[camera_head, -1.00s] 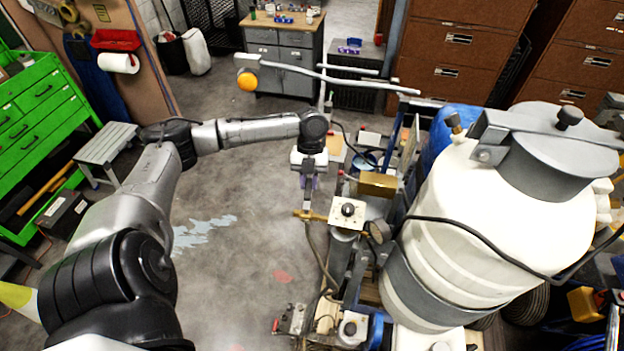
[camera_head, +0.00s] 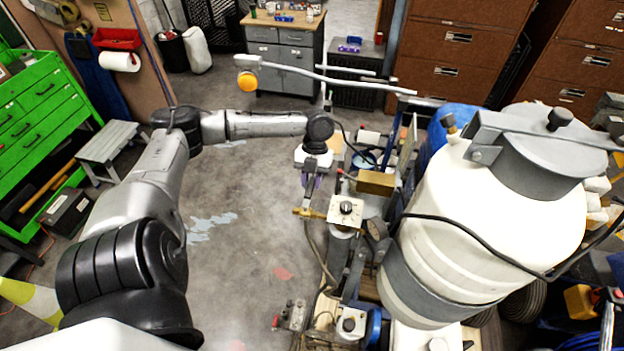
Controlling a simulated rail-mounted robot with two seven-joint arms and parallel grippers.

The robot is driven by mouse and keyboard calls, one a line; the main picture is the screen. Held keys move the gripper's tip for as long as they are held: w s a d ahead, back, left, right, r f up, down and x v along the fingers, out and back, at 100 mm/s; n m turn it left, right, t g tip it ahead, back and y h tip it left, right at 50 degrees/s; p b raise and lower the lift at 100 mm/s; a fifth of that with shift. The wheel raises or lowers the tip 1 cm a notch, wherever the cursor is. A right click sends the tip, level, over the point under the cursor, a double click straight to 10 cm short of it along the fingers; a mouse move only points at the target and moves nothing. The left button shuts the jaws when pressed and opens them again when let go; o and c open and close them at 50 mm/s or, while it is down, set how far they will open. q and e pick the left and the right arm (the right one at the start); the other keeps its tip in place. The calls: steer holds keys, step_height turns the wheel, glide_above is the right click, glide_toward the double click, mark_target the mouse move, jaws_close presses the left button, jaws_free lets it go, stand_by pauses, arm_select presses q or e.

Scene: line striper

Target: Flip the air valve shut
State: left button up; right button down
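The line striper (camera_head: 375,220) stands right of centre with its large white tank (camera_head: 480,225). The brass air valve (camera_head: 308,212) sits at the left side of a white control plate with a black knob (camera_head: 346,208); a dark hose hangs below it. My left arm reaches in from the left, and its gripper (camera_head: 309,192) points down just above the brass fitting. The fingers are small and partly hidden by the wrist, so I cannot tell whether they are open or touching the valve. My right gripper is not in view.
A pressure gauge (camera_head: 377,229) and a brass block (camera_head: 376,183) are close right of the gripper. A green tool cabinet (camera_head: 40,130) stands at the left.

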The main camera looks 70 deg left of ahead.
arm_select(q)
steer(key=shift+o, duration=1.4)
steer(key=shift+w+r, duration=0.1)
steer(key=shift+r, duration=0.1)
steer(key=b+v, duration=0.2)
steer(key=v, duration=1.1)
steer(key=shift+a+r+b, duration=0.1)
steer(key=shift+r+b, duration=0.1)
steer(key=shift+b, duration=0.2)
